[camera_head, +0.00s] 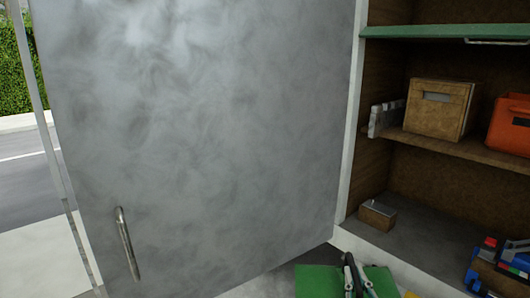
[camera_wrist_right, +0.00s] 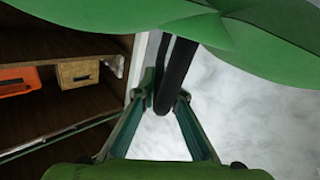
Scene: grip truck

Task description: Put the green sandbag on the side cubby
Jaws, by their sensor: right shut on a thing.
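The green sandbag (camera_head: 318,282) shows at the bottom edge of the head view, cut off by the frame. In the right wrist view its green fabric (camera_wrist_right: 120,14) spans the top, with a black strap (camera_wrist_right: 177,75) hanging from it. My right gripper (camera_head: 356,279) is shut on the sandbag's strap; its fingers show around the strap in the wrist view (camera_wrist_right: 166,100). The side cubby (camera_head: 415,232) is the open compartment at right in the head view, with its lower floor in view. The bag is in front of and below this floor in the picture. My left gripper is not in view.
A large grey metal door (camera_head: 210,140) with a handle (camera_head: 127,243) stands left of the cubby. A small box (camera_head: 377,216) sits on the cubby floor's left. Colourful items (camera_head: 500,266) are at right. A cardboard box (camera_head: 438,107) and orange bin (camera_head: 511,125) occupy the shelf above.

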